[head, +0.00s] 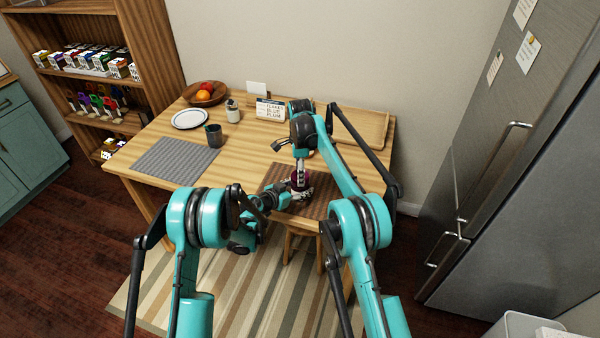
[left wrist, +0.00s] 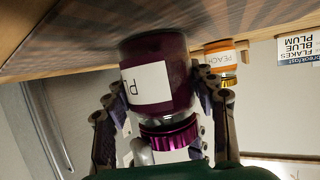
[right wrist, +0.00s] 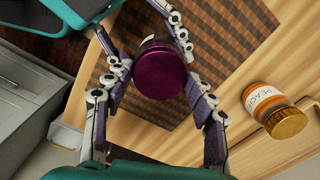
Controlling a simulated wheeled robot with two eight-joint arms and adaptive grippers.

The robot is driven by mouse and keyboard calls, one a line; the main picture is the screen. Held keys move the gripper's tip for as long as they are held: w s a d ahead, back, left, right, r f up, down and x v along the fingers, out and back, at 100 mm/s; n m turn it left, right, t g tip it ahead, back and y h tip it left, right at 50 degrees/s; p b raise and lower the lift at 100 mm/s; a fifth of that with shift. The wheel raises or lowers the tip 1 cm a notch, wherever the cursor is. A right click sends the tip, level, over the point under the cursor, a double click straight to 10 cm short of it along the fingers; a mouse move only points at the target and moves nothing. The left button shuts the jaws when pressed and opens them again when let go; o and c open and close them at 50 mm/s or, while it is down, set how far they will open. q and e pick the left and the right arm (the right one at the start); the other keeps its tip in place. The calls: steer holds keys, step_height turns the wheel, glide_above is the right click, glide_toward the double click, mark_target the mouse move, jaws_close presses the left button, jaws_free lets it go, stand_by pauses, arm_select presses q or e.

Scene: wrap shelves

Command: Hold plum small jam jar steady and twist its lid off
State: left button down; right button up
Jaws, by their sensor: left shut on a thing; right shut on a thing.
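The plum small jam jar (head: 299,182) stands over the brown woven mat at the table's near right. In the left wrist view, its dark plum body (left wrist: 172,72) with a white label appears upside down. My left gripper (head: 288,196) is shut around the body from the side; its fingers flank the jar in its wrist view. The magenta lid (right wrist: 160,75) is at the jar's top, in line with the body, and also shows in the left wrist view (left wrist: 170,136). My right gripper (head: 300,168) comes from above and is shut on the lid. I cannot tell whether the lid is loosened.
A peach jar with a gold lid (right wrist: 275,110) stands near a wooden tray (head: 362,126). A breakfast card (head: 270,108), fruit bowl (head: 203,94), plate (head: 190,118), dark cup (head: 214,135) and grey mat (head: 175,160) are further left. A fridge (head: 500,150) stands right.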

steer(key=n, duration=0.7)
steer(key=shift+n, duration=0.4)
steer(key=n, duration=0.4)
steer(key=shift+n, duration=0.4)
steer(key=n, duration=0.4)
steer(key=shift+n, duration=0.4)
steer(key=n, duration=0.4)
steer(key=shift+n, duration=0.3)
steer(key=n, duration=0.4)
steer(key=shift+n, duration=0.4)
steer(key=n, duration=0.4)
steer(key=shift+r+n, duration=0.1)
steer(key=shift+n, duration=0.3)
steer(key=n, duration=0.4)
